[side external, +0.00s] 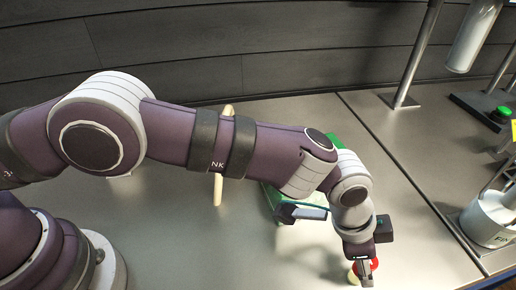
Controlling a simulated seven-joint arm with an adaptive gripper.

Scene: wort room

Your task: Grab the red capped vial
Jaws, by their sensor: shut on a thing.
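The red capped vial (353,277) is at the bottom of the side external view, right of the middle. Its red cap shows on both sides of my gripper (365,272), and a pale part shows below it. My gripper points down and is shut on the vial. The fingers hide much of the vial. I cannot tell whether the vial touches the table or is held above it.
A green object (275,200) and a pale device (300,211) lie partly under my arm on the grey table (215,250). A wooden stick-like object (218,188) is behind my arm. A white canister (487,220) and a green button (503,112) stand at right.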

